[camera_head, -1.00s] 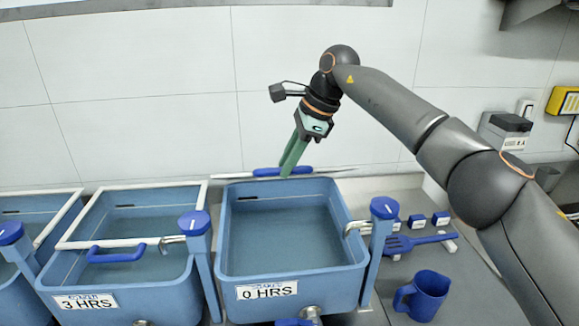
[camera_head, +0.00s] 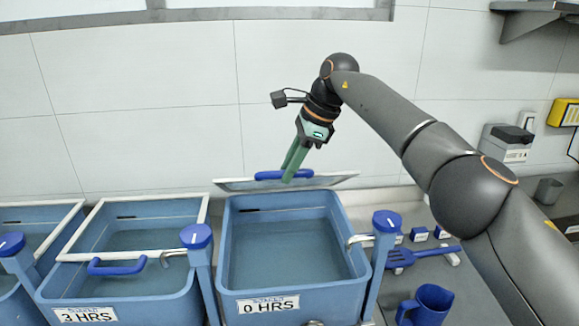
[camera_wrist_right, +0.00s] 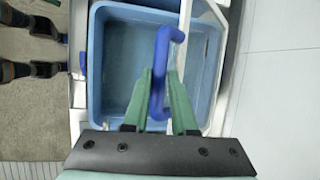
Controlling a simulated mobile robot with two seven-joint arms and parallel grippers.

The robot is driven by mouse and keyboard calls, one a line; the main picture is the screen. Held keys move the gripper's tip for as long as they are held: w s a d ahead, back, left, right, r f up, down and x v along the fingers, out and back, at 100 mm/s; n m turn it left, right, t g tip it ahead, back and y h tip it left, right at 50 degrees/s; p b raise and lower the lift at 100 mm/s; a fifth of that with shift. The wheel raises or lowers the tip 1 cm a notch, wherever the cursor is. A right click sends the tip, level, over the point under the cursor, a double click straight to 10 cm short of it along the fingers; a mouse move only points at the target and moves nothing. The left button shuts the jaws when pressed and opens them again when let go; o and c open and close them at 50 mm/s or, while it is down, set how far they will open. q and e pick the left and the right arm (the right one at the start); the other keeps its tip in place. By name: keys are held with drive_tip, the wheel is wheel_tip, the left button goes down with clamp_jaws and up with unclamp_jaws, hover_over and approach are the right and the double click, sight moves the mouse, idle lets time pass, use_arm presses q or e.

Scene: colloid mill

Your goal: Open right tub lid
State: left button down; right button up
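The right tub (camera_head: 290,285) is blue, labelled "0 HRS", and its top is uncovered. Its white-edged lid (camera_head: 228,185) is raised at the back of the tub, tilted, with a blue handle (camera_head: 270,175) on it. My right gripper (camera_head: 292,165) reaches down to this handle. In the right wrist view the handle (camera_wrist_right: 160,80) runs between the two green fingers (camera_wrist_right: 162,95), which look closed on it; the exact contact is hard to see. My left gripper is in neither view.
A lidded tub labelled "3 HRS" (camera_head: 85,316) stands to the left. Posts with blue caps (camera_head: 196,236) flank the tubs. A blue jug (camera_head: 428,305) and a blue slotted spatula (camera_head: 425,254) are on the counter at right. The tiled wall (camera_head: 180,100) is close behind the lid.

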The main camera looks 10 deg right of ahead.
drive_tip(key=shift+o, duration=1.4)
drive_tip(key=shift+w+d+f, duration=0.1)
drive_tip(key=shift+w+f, duration=0.4)
drive_tip(key=shift+w, duration=0.05)
drive_tip(key=shift+o, duration=0.8)
drive_tip(key=shift+r, duration=0.1)
drive_tip(key=shift+s+r, duration=0.15)
drive_tip(key=shift+s, duration=0.05)
drive_tip(key=shift+r, duration=0.1)
